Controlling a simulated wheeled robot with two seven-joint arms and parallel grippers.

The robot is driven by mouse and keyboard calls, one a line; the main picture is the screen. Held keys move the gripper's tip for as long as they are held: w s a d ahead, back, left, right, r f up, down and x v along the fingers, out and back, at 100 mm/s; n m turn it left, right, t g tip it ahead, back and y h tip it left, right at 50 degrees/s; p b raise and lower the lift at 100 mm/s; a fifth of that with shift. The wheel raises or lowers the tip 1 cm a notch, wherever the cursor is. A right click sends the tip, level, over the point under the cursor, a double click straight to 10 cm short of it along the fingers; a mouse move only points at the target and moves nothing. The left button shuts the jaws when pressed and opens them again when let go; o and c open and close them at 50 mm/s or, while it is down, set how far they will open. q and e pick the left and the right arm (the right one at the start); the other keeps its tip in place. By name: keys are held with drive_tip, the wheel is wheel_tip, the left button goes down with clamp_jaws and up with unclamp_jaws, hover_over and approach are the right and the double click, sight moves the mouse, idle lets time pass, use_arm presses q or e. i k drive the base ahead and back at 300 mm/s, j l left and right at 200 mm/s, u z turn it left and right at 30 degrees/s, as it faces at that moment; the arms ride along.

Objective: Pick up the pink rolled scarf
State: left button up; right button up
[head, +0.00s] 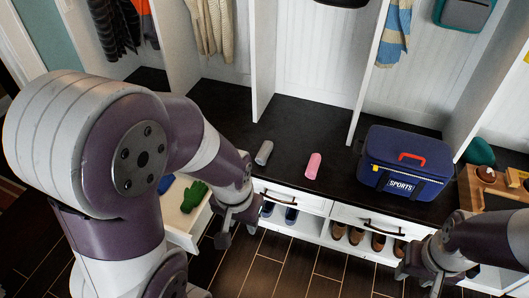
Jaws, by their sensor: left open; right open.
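The pink rolled scarf (313,166) lies on the dark bench top (290,120), left of a blue sports bag. A grey roll (264,153) lies to its left. My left gripper (236,234) is open and empty, below and left of the scarf, in front of the bench drawers. My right gripper (420,284) is open at the lower right, in front of the shoe cubbies and well away from the scarf. Neither gripper touches the scarf.
The blue sports bag (404,165) stands on the bench right of the scarf. An open drawer (187,216) at left holds green gloves (194,196). Vertical white dividers (264,65) rise behind. Shoes (356,236) sit below the bench. A wooden tray (476,200) is at right.

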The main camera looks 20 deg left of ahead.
sight(313, 166)
drive_tip(key=i+j+z, duration=0.35)
drive_tip(key=i, duration=0.15)
drive_tip(key=i+j+z, duration=0.7)
drive_tip(key=i+j, duration=0.15)
